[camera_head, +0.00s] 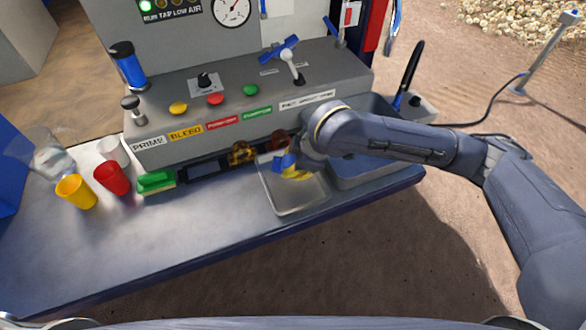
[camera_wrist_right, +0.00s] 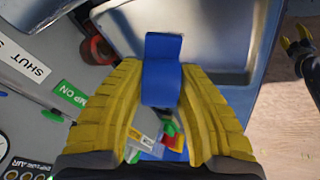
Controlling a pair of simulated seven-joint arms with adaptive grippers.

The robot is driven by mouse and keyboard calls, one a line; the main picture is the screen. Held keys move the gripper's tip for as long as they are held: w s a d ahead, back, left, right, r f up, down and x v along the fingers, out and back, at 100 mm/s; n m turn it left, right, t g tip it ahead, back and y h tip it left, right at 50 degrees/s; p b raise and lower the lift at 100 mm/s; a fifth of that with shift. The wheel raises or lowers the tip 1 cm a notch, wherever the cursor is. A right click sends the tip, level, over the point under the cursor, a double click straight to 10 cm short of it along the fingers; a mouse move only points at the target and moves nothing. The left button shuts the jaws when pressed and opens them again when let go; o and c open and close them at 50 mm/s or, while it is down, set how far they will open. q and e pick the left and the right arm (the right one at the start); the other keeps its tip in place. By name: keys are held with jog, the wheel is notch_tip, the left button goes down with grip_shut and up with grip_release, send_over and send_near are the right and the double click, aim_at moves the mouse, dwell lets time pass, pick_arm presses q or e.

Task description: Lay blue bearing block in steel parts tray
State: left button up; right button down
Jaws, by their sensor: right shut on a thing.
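The blue bearing block (camera_head: 283,160) is in my right gripper (camera_head: 296,173), over the back part of the steel parts tray (camera_head: 285,209). In the right wrist view the block (camera_wrist_right: 162,72) sits between the yellow fingers of the right gripper (camera_wrist_right: 161,82), which are shut on it. I cannot tell whether the block touches the tray. The visible tray floor looks empty.
A basin (camera_head: 358,171) adjoins the tray on the right. The control panel (camera_head: 217,122) rises behind. Brass fittings (camera_head: 241,153) and a green sponge (camera_head: 156,182) lie left. Red (camera_head: 112,178) and yellow (camera_head: 76,192) cups stand farther left. The front-left bench is clear.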

jog(key=shift+f, duration=1.3)
jog(key=c, duration=1)
grip_release()
jog(key=shift+f, duration=0.15)
jog(key=shift+c, duration=0.2)
jog(key=v, duration=1.2)
